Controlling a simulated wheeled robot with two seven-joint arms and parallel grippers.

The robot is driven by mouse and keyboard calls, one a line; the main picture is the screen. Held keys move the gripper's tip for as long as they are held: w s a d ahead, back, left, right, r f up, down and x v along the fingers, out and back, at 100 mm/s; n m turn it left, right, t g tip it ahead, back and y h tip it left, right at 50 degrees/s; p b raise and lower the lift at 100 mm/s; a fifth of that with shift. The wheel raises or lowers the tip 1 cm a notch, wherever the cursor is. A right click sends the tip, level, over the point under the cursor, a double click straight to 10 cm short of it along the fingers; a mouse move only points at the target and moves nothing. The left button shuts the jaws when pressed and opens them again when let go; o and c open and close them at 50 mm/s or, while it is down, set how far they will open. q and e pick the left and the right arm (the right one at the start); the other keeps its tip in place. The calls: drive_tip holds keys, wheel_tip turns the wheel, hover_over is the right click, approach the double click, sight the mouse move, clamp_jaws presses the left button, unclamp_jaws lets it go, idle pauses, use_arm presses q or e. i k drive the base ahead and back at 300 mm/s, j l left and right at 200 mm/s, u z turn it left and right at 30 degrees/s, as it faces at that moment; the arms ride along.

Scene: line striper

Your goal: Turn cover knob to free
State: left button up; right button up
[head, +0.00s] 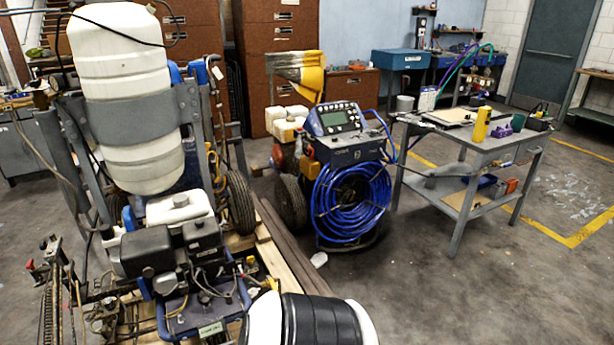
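A wheeled machine that looks like the line striper stands on the left, with a large white ribbed tank (125,95) strapped upright in a grey frame. Below the tank sits a dark engine (165,250) with a white cap-like part (180,208) on top. A small red knob or lever end (32,266) shows at the far left. I cannot tell which part is the cover knob, or whether it is turned. A black and white link of my arm comes in at the bottom middle. Neither gripper is in view.
A blue machine (352,125) with a coiled blue hose (350,200) stands right of the striper. A grey work table (475,150) carries a yellow object (481,123) and a purple one. Wooden planks (268,255) lie by the striper. Floor at the lower right is clear.

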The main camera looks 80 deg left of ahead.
sight(198, 223)
drive_tip(key=u, duration=3.45)
